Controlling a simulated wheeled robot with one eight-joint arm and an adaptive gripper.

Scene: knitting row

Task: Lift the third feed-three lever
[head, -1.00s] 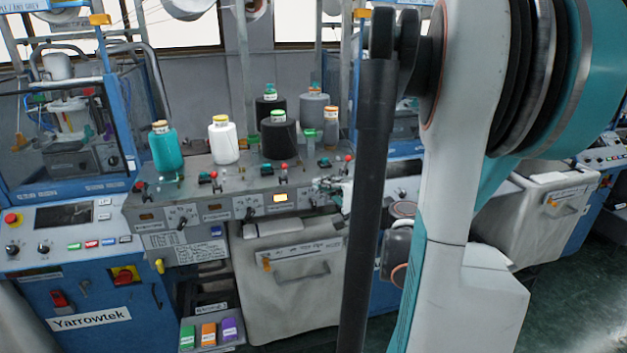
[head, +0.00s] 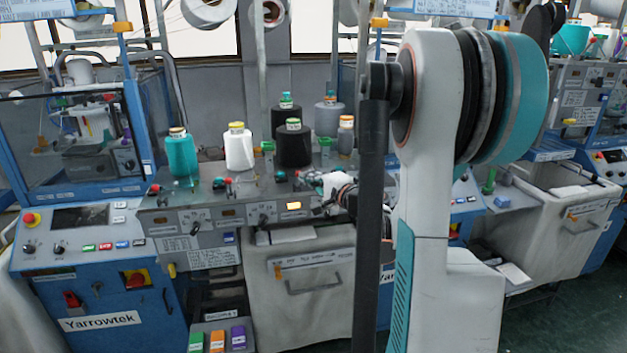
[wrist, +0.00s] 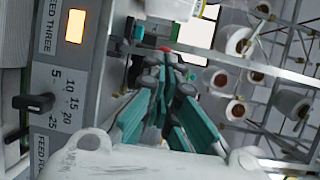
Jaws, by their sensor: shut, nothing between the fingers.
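The grey feed panel (head: 222,212) runs across the machine front, with small red-knobbed levers along its top. The FEED THREE label and a lit amber display (wrist: 75,26) show at the left of the wrist view; the lit display (head: 294,205) also shows in the head view. A red knob (wrist: 165,48) sits just beyond my fingertips in the wrist view; its stem is mostly hidden, and contact cannot be told. My gripper (wrist: 168,75), with teal fingers, is shut and empty. In the head view my gripper (head: 326,204) is small, at the panel's right part.
Yarn cones stand behind the panel: teal (head: 181,156), white (head: 239,149) and black (head: 294,146), with others beside them. A black dial (wrist: 32,103) sticks out below the display. A grey bin (head: 305,275) hangs under the panel. My arm hides the panel's right end.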

